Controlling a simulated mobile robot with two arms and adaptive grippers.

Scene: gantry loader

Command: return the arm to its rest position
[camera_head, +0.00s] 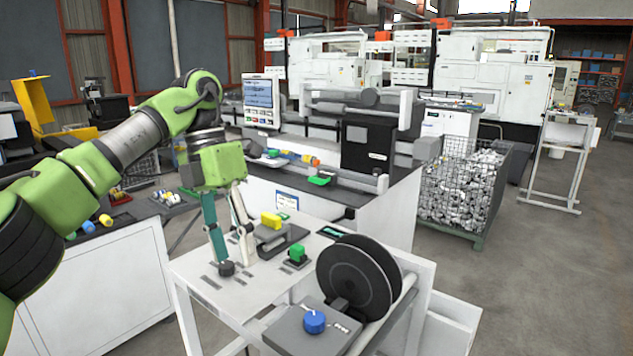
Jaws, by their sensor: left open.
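My left arm (130,140) is green and grey. It comes in from the left, arches up and bends down at the wrist. My left gripper (234,257) points downward over the left part of a white table (215,300). Its teal finger and its pale finger stand apart, and no object shows held between them. A small dark round piece (226,268) is by the tip of the teal finger; I cannot tell whether they touch. My right gripper is not in view.
A wire bin (460,195) is at right, with open floor beyond.

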